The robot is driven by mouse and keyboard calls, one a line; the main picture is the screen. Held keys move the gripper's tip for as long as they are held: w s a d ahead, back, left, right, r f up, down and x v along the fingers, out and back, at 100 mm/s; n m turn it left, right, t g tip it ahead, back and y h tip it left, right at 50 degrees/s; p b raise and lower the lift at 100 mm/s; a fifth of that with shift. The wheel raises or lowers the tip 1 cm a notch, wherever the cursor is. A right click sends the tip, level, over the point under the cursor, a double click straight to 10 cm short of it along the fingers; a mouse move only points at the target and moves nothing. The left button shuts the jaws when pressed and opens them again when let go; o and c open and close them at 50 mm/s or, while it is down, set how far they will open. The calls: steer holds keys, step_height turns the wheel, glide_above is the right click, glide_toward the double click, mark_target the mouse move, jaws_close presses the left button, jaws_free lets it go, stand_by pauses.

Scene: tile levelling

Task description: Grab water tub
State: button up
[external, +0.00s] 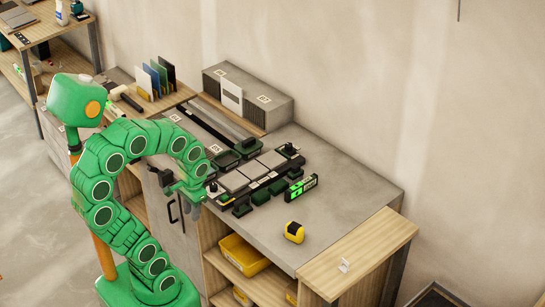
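My gripper (195,203) hangs at the end of the green arm, at the front edge of the grey bench. Its fingers are small and dark here, and I cannot tell whether they are open or shut. I see nothing clearly held. No vessel is plainly recognisable as the water tub. Two dark green, tub-like containers stand behind the tiles, a left one (226,161) and a right one (249,147). A yellow bin (243,254) sits on the open shelf under the bench top. Water is not visible in any of them.
Grey tiles (233,181) lie mid-bench among several small dark green pieces. A green-lit level (301,187) and a yellow tape measure (294,231) lie to the right. A grey block (262,92) stands at the wall. The bench's right part is mostly clear.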

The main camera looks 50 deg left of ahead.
mark_target(212, 174)
steer(key=w+a+f+n+t+y, duration=0.1)
steer(key=w+a+f+t+y, duration=0.1)
steer(key=w+a, duration=0.75)
steer(key=w+a+f+t+y, duration=0.25)
steer(key=w+a, duration=0.25)
steer(key=a, duration=0.9)
steer(key=a+f+t+h, duration=0.6)
steer(key=a+f+t, duration=0.1)
steer(key=a+t, duration=0.3)
steer(key=shift+m, duration=0.3)
steer(key=shift+a+x, duration=0.2)
steer(key=shift+x, duration=2.95)
steer(key=shift+a+x, duration=0.2)
steer(key=shift+x, duration=2.95)
